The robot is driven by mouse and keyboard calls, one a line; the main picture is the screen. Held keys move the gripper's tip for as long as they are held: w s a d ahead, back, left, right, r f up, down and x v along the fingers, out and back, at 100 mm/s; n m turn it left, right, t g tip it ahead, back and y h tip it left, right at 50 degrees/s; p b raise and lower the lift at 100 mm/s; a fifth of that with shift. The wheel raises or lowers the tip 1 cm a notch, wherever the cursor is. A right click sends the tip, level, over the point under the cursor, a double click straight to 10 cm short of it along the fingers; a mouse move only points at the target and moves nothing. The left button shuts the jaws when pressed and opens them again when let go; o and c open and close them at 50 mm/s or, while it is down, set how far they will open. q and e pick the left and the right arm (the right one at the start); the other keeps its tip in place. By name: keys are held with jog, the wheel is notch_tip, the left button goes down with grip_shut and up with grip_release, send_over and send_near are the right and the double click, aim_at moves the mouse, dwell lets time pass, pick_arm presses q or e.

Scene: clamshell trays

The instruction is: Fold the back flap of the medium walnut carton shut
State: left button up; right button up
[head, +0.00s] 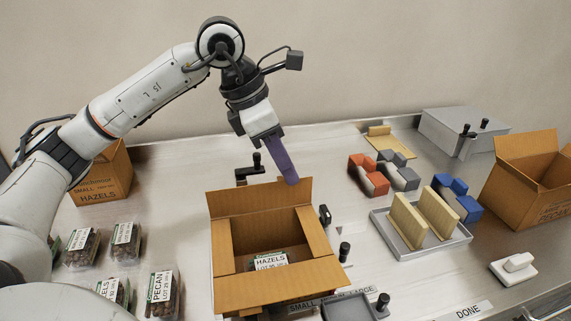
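An open brown carton (262,199) stands in the middle of the counter in the head view. I cannot read walnut on it. Its back flap (240,200) stands up at the far edge; the side and front flaps frame the opening. Inside lies a clear clamshell tray with a label reading HAZELS (270,261). My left gripper (290,180) reaches down from above, its purple fingers at the top right of the back flap. Whether they touch it, or are open or shut, I cannot tell. My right gripper is not in view.
A small hazels carton (103,175) stands at the left, with several filled clamshells (125,240) before it. Another open carton (528,170) is at the right. A grey tray (440,248) holds tan blocks (407,222). Black clamps (250,171) stand close around the middle carton.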

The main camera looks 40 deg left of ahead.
pick_arm(q)
jog(key=o, duration=0.3)
jog(key=shift+o, duration=0.2)
jog(key=shift+r, duration=0.1)
jog(key=v, duration=1)
